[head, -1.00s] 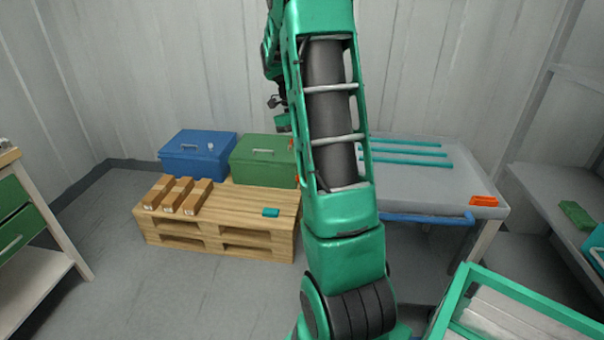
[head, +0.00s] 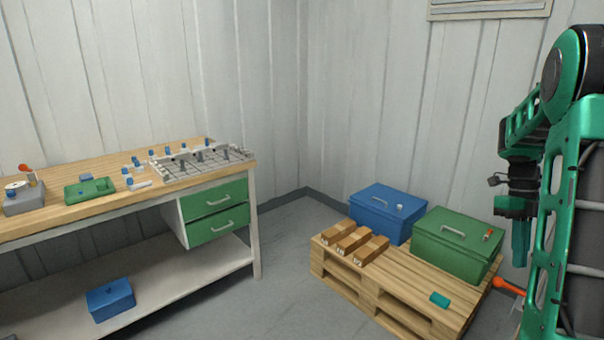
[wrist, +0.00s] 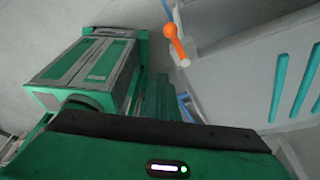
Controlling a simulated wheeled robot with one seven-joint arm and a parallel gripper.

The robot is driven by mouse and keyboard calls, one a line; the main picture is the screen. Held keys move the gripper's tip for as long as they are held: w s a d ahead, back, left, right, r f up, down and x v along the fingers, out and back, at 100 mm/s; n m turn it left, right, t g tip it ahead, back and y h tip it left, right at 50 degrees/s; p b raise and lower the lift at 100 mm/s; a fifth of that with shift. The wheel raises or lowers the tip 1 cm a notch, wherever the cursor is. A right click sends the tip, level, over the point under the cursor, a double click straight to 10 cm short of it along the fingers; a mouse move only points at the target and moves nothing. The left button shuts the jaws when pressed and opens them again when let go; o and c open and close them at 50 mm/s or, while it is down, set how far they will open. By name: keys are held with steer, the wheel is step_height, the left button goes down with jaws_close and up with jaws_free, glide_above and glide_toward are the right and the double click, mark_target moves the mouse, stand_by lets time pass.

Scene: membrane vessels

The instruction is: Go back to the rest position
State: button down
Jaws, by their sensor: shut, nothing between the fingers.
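My gripper (head: 520,262) hangs down from my folded green arm at the right side of the head view. Its fingers are shut and nothing shows between them. It appears in front of the back wall, to the right of the green box, and looks clear of the things around it. In the wrist view, the dark-edged green body of my own wrist fills the bottom, and the fingertips cannot be made out clearly.
A wooden pallet (head: 385,300) bears a blue box (head: 375,222), a green box (head: 450,252), brown cartons and a teal block (head: 439,299). An orange handle (head: 508,286) is near my arm. A workbench (head: 110,203) stands left; floor between is clear.

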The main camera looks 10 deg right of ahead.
steer(key=s+a+n+t, duration=0.2)
steer(key=s+a+n, duration=0.7)
steer(key=n, duration=0.6)
steer(key=s+a+r+n+t, duration=0.1)
steer(key=s+a+n, duration=0.8)
steer(key=a+n, duration=0.3)
steer(key=n, duration=0.3)
steer(key=shift+s+a+r+t, duration=0.15)
steer(key=shift+s+a+t, duration=0.15)
steer(key=shift+a+t, duration=0.1)
